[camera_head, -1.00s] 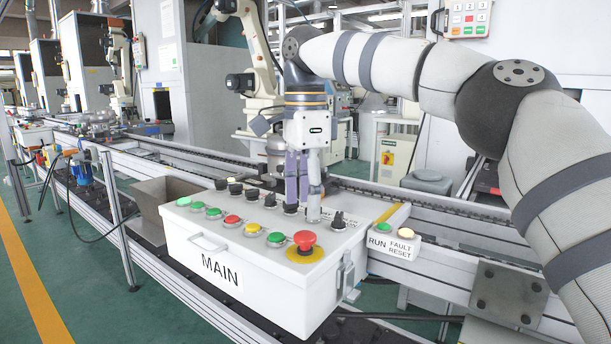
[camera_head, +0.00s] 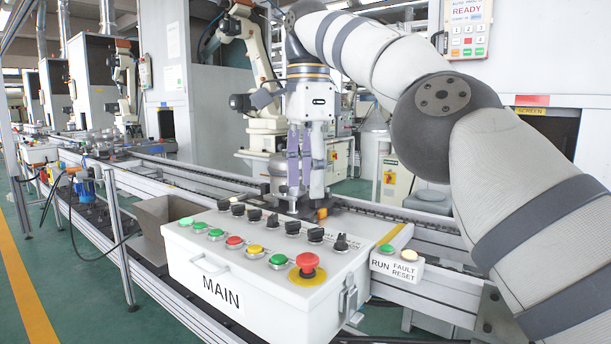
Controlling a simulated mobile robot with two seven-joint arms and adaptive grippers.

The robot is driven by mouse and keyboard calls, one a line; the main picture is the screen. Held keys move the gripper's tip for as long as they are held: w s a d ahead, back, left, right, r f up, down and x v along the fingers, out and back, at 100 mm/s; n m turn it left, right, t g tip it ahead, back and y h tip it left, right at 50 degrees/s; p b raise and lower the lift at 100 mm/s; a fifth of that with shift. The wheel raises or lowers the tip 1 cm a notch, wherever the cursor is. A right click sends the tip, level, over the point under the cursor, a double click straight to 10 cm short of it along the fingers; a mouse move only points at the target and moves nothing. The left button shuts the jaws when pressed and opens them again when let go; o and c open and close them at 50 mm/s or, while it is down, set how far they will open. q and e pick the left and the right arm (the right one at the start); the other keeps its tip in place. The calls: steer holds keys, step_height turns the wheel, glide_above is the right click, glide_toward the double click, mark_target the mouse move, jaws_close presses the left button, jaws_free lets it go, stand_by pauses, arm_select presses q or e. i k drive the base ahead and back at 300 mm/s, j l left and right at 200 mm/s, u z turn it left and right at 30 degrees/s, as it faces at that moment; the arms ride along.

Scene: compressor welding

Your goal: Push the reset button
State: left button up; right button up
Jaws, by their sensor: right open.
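The reset button (camera_head: 408,255) is a pale yellow button on a small white box labelled RUN and FAULT RESET. A green RUN button (camera_head: 387,248) sits just left of it. My right gripper (camera_head: 305,197) points down with its fingers parted and nothing visible between them. It is left of the reset button and apart from it, in the picture just above the back edge of the main control box. How high the fingertips are is hard to tell. My left gripper is not in view.
The white MAIN control box (camera_head: 213,268) stands in front, with a red emergency knob (camera_head: 307,263), several coloured buttons and black switches. Behind it runs a conveyor rail (camera_head: 400,217). A wall pendant (camera_head: 466,25) hangs at the upper right.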

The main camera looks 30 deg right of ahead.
mark_target(253, 249)
steer(key=k+j, duration=0.7)
steer(key=k, duration=0.15)
